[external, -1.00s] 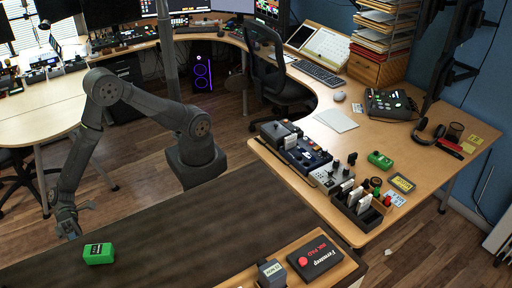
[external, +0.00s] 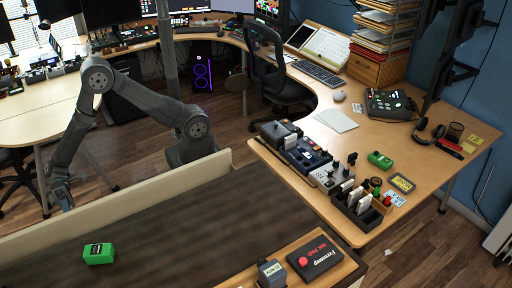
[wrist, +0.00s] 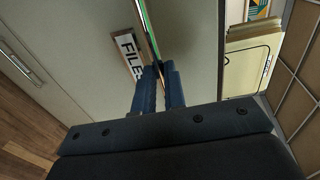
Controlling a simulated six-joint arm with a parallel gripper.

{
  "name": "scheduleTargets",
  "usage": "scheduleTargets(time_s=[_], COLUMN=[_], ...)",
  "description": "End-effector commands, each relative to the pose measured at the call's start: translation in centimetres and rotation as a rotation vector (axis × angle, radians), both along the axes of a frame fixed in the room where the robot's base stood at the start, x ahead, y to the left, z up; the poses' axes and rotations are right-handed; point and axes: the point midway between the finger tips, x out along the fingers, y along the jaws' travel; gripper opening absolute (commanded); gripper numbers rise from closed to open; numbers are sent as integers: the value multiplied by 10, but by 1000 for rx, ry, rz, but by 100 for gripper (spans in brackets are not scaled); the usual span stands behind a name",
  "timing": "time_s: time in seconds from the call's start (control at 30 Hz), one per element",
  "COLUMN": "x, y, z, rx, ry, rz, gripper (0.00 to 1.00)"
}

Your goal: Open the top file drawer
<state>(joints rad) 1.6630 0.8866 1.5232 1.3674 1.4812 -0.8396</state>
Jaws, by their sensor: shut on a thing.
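The top file drawer is pulled out. In the external view its pale front panel (external: 150,200) stands beyond the far edge of the dark cabinet top (external: 190,225). In the wrist view I see the drawer's grey front (wrist: 90,30) with a white FILES label (wrist: 128,52) and a thin shiny handle bar (wrist: 149,32). My gripper (wrist: 160,72) is shut on this handle; its fingers hide the bar's near end. In the external view my gripper (external: 62,197) is low at the left, beyond the panel. Pale file folders (wrist: 245,72) show inside the drawer.
A green box (external: 98,254) lies on the cabinet top. A wooden tray edge with a black box (external: 315,257) is at the front right. A desk with many devices stands at right. An office chair (external: 275,85) and open wooden floor lie behind my arm.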

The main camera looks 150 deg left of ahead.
Motion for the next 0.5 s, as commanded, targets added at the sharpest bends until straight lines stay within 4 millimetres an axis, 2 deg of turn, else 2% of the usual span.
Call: scheduleTargets(time_s=[0.03, 0.2, 0.5], x=[-11, -39, -69], y=[-1, -1, -1], z=[0, 0, 0], rx=[-1, -2, -2], ry=[-1, 0, 0], rz=[-5, -4, -3], gripper=[0, 0, 0])
